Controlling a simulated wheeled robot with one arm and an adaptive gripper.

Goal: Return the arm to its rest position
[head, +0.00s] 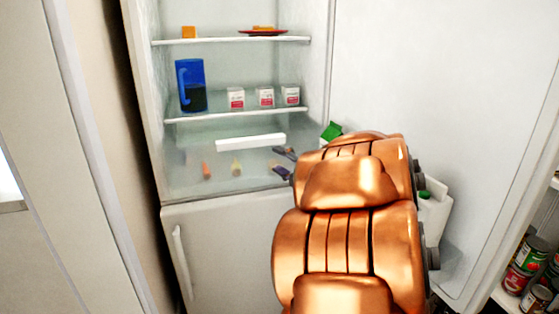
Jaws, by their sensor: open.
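My copper-coloured arm reaches forward from the bottom of the head view toward the open fridge (310,38). My gripper (281,161) is mostly hidden behind the arm. Only two dark finger parts show at the arm's left side, apart from each other, in front of the fridge's lower compartment. The gripper is open, and I see nothing held between the fingers.
The open fridge door (440,90) stands close on the right. Cans (530,252) sit on shelving at far right.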

